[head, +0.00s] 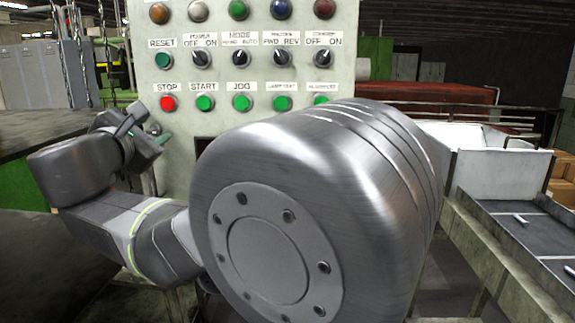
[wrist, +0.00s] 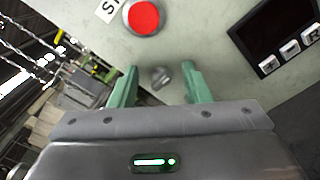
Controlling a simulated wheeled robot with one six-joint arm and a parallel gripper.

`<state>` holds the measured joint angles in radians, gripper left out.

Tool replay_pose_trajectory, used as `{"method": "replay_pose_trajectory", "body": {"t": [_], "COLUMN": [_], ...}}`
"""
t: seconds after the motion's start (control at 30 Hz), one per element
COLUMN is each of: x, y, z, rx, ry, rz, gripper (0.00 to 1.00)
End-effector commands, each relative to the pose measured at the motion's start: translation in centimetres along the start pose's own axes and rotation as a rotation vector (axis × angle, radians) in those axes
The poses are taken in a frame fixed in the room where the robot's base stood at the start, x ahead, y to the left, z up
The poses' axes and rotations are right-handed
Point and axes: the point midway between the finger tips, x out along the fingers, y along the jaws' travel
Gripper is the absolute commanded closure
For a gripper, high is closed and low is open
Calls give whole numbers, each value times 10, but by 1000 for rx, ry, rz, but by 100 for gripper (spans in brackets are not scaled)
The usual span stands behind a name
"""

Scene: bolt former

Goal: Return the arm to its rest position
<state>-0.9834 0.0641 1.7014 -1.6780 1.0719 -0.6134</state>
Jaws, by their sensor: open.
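My arm reaches across the head view, with a large grey joint close to the camera and its end at the left. My gripper (head: 150,136) is at the lower left of the control panel (head: 350,20), below the red STOP button (head: 168,103). In the wrist view, the green fingers of my gripper (wrist: 160,90) are apart. A small metal knob (wrist: 161,77) on the panel shows between them; I cannot tell whether they touch it. The red button (wrist: 144,17) is above the fingers there. Nothing is visibly held.
The panel carries green START (head: 204,103) and JOG (head: 241,103) buttons, selector knobs and lamps. A dark screen (wrist: 282,38) is at the right in the wrist view. A white bin (head: 490,168) and a conveyor (head: 515,222) with small metal parts are at the right. Chains (head: 85,50) hang at the left.

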Motion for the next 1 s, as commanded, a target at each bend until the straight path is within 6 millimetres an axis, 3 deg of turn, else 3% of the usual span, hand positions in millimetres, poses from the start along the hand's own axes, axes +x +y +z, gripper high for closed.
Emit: {"method": "replay_pose_trajectory", "body": {"t": [0.6, 1.0], "x": [0, 0], "y": [7, 5], "z": [3, -1], "rx": [-340, -441], "ry": [0, 0], "rz": [-1, -1], "gripper": [57, 57]}}
